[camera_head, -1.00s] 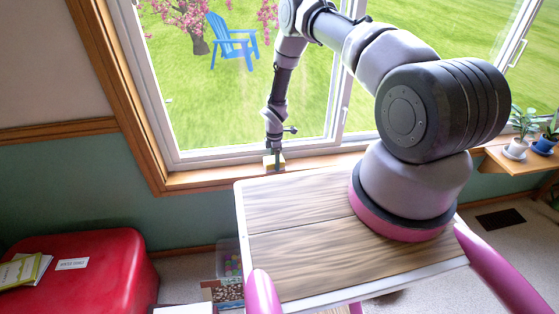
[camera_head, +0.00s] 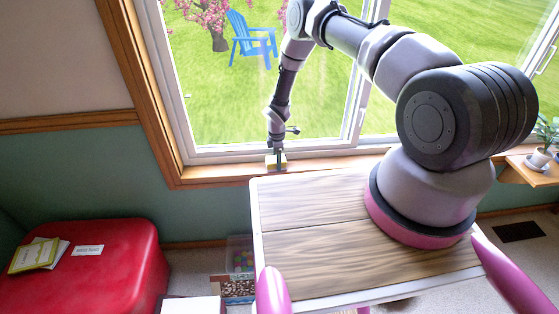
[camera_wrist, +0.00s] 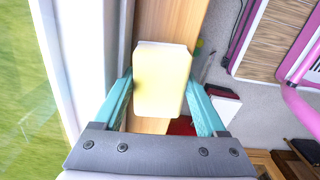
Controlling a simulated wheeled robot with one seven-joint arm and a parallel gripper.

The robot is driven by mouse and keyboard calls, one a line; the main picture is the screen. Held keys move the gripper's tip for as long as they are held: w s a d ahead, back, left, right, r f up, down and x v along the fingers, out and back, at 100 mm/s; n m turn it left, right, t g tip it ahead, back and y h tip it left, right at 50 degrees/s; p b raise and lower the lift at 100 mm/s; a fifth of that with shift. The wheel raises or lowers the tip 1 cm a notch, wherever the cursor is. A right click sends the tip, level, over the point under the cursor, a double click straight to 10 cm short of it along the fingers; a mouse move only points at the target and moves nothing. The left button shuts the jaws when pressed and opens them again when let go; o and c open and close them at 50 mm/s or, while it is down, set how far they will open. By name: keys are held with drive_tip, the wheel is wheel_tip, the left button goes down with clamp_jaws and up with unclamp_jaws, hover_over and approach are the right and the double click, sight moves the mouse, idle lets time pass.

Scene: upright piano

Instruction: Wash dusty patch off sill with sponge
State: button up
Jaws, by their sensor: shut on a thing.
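My gripper (camera_head: 275,151) points down at the wooden window sill (camera_head: 215,173). It is shut on a pale yellow sponge (camera_head: 281,163), which is at the sill's surface; I cannot tell how firmly it touches. In the wrist view the sponge (camera_wrist: 162,82) sits between the teal fingers of my gripper (camera_wrist: 160,88), with the sill (camera_wrist: 175,18) running beneath it.
The window frame (camera_head: 185,110) rises just behind the sill. A red padded box (camera_head: 90,270) stands at the lower left with booklets on it. A clear bin (camera_head: 240,250) sits on the floor below the sill. A potted plant (camera_head: 541,158) stands on a shelf at the right.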

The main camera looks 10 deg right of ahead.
drive_tip(key=shift+s, duration=0.1)
drive_tip(key=shift+r, duration=2.95)
drive_tip(key=shift+r, duration=1.5)
